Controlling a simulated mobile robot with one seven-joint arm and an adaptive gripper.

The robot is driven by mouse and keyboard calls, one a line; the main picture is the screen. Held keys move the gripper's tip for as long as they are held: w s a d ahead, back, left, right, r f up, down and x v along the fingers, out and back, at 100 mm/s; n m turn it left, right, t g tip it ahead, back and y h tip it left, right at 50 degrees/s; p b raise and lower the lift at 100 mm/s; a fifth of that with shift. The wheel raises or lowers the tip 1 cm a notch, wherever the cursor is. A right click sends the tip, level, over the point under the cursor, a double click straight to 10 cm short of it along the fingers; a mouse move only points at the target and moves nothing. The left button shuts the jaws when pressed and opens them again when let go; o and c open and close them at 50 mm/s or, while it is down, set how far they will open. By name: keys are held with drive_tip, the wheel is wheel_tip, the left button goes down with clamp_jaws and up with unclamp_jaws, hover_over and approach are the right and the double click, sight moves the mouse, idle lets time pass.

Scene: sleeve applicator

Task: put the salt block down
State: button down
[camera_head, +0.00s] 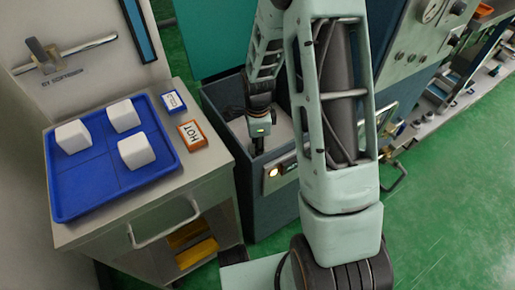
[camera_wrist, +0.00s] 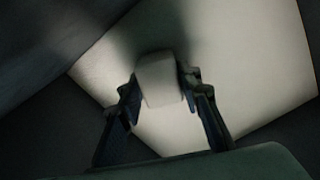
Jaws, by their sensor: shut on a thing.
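A white salt block (camera_wrist: 160,80) sits between the two fingers of my gripper (camera_wrist: 163,92) in the wrist view. The fingers are shut on its sides. Pale surface lies beyond the block, with a dark shadow beside it; I cannot tell whether the block touches that surface. In the head view my gripper (camera_head: 258,145) points down into an open-topped dark bin (camera_head: 250,195), and the held block is hidden there. Three similar white blocks, at the left (camera_head: 73,136), back (camera_head: 123,115) and front (camera_head: 136,151), rest on a blue tray (camera_head: 95,200).
The tray lies on a grey cabinet (camera_head: 190,195) left of the bin. An orange HOT box (camera_head: 192,135) and a blue-and-white box (camera_head: 173,101) stand beside it. The bin's walls close in around my gripper. A machine with dials (camera_head: 425,50) stands at the right.

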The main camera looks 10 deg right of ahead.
drive_tip(key=shift+f, duration=0.2)
drive_tip(key=c, duration=1.4)
unclamp_jaws()
drive_tip(key=shift+r, duration=0.1)
wheel_tip(320, 180, up, 12)
drive_tip(key=p, duration=0.4)
drive_tip(key=shift+r, duration=0.15)
